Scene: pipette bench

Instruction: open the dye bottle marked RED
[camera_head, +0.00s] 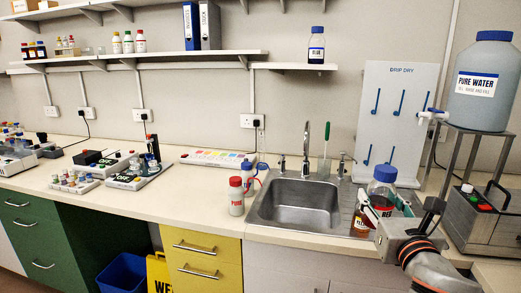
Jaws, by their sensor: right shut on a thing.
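The dye bottle (381,189) has a blue screw cap (385,173) and dark red liquid. It stands or is held at the right of the sink, and the cap is on. Whether the bottle's base touches the counter is hidden. My left gripper is not in view.
The steel sink (262,222) lies left of the bottle. Behind stands a white drip-dry board (378,112). A pure water tank (487,97) on a metal stand is at the right.

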